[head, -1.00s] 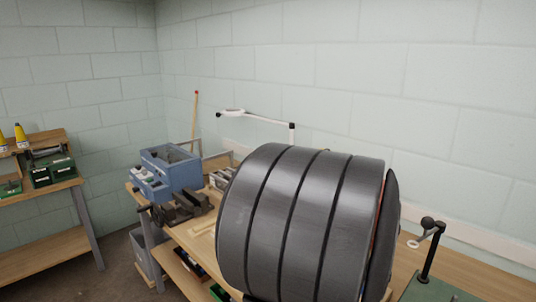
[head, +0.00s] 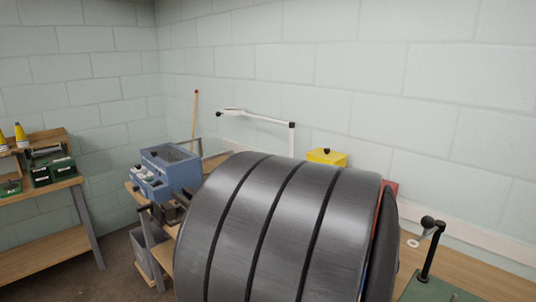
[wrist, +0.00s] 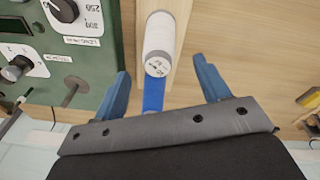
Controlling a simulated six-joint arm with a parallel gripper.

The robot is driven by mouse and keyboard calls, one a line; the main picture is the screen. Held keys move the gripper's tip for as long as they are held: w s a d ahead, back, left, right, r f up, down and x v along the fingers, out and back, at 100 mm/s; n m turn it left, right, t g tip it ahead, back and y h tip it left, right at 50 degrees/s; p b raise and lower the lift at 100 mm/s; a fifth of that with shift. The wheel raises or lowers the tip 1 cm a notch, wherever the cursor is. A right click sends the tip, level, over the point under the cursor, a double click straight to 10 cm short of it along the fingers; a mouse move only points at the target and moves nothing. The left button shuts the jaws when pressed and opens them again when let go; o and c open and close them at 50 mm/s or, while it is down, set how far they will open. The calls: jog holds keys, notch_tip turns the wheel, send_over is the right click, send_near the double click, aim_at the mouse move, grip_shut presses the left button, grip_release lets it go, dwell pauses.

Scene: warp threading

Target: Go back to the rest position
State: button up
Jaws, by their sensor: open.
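My gripper (wrist: 161,68) shows in the wrist view with its two blue fingers spread wide. A white cylinder (wrist: 160,38) with small print on its end lies beyond the fingertips, in line with the gap. I see nothing held between the fingers. A blue strip (wrist: 153,92) shows below the cylinder, between the fingers. In the head view a large grey rounded body, which looks like a link of my arm, fills the lower middle. My gripper is not visible there.
A green panel with knobs (wrist: 70,60) stands left of my gripper over a wooden surface (wrist: 225,35). In the head view are a blue machine (head: 170,168), a white lamp arm (head: 260,118), a yellow box (head: 326,156) and a crank on a green base (head: 430,250). A shelf (head: 45,183) stands left.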

notch_tip(320, 180, up, 10)
jog(key=a+r, duration=0.1)
jog(key=f, duration=0.6)
jog(key=d+f, duration=0.1)
jog(key=f, duration=1)
jog(key=shift+w+d+f, duration=0.15)
jog(key=shift+d+f, duration=0.15)
jog(key=shift+f, duration=0.1)
notch_tip(320, 180, up, 11)
jog(key=shift+f, duration=0.1)
jog(key=shift+r, duration=0.55)
